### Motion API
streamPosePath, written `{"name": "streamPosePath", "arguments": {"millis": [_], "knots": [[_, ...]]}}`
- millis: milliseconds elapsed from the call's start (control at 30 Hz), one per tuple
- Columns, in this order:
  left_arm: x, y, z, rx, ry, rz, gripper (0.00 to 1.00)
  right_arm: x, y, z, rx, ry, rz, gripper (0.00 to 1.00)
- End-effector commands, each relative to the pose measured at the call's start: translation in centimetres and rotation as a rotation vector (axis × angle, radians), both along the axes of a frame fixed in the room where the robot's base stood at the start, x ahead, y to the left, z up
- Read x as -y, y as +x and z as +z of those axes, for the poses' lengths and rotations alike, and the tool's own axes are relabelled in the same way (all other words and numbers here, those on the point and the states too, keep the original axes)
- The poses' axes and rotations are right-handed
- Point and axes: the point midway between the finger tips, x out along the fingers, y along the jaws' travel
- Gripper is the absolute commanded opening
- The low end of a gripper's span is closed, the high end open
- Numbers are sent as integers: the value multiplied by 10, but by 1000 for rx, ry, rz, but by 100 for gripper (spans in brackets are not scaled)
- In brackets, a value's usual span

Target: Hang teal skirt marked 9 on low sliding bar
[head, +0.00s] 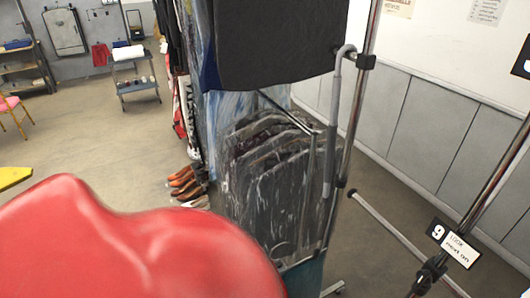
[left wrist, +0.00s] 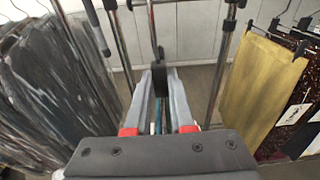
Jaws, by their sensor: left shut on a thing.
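My left gripper (left wrist: 160,85) is shut on a dark hanger piece in the left wrist view, with a hook (left wrist: 154,35) rising above it. A thin teal strip, likely the skirt (left wrist: 157,116), shows between the fingers. In the head view a patch of teal cloth (head: 306,277) shows low behind the grey garments; its number is not visible. The hook looks clear of any bar, but I cannot be sure. My right gripper is out of view.
Streaked grey garments (head: 265,185) hang close by, under a dark garment (head: 275,45). In the left wrist view, a yellow garment (left wrist: 255,85) and a dark tagged one (left wrist: 290,95) hang at right. My red arm covers the head view's lower left.

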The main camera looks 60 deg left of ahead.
Motion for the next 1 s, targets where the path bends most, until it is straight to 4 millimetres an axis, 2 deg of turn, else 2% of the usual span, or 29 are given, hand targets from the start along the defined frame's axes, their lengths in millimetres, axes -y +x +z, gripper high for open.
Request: {"name": "streamPosePath", "arguments": {"millis": [200,1000], "knots": [[2,19,-3,2,1,3,0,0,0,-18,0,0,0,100],[7,90,-1,3,7,-1,0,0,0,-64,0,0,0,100]]}}
